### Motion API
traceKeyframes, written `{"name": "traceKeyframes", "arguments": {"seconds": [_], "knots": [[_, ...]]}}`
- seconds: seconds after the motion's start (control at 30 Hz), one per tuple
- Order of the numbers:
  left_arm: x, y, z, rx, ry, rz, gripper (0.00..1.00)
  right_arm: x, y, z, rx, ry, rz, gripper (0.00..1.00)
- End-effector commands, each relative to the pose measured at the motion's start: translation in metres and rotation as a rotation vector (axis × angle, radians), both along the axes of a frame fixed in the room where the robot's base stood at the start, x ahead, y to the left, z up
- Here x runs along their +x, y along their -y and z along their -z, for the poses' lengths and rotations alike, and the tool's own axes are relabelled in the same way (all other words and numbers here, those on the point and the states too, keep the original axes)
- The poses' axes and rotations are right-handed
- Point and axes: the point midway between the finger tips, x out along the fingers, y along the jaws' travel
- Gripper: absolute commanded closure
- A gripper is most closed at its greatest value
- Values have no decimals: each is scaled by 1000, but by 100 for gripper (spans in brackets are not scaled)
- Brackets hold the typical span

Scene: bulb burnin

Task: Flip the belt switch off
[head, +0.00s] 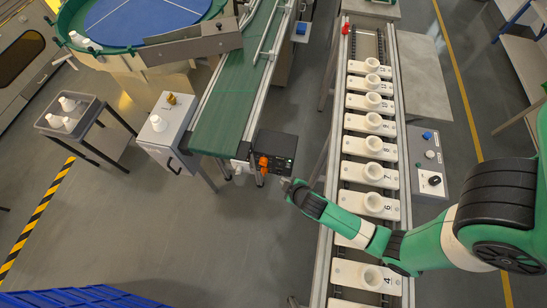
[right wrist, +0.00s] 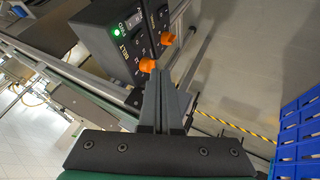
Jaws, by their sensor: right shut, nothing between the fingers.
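The belt control box (head: 274,147) is a dark box at the near end of the green conveyor belt (head: 228,110). In the right wrist view the box (right wrist: 110,50) carries the label BELT, a lit green lamp (right wrist: 116,31) and two orange switches. The orange switch nearest the BELT label (right wrist: 147,65) is just beyond my fingertips; I cannot tell whether they touch. The other orange switch (right wrist: 168,38) is farther off. My right gripper (head: 288,185) is shut and empty, below and right of the box; its fingers show in the right wrist view (right wrist: 157,75). My left gripper is not in view.
A pallet line with numbered white plates (head: 366,172) runs right of the box. A grey panel (head: 424,150) with a blue button and black knob stands beyond it. A white cabinet (head: 164,122) stands left of the belt. A blue crate (head: 80,296) is at the lower left.

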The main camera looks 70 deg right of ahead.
Motion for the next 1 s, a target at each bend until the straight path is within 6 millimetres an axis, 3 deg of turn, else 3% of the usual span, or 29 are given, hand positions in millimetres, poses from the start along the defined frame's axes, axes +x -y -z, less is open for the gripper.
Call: {"name": "traceKeyframes", "arguments": {"seconds": [0.13,0.53,1.0], "knots": [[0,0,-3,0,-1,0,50,-14,0,6,-2,-33,1,100],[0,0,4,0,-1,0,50,-8,3,15,-2,-28,4,100],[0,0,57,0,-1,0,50,38,41,91,-1,-27,4,100]]}}
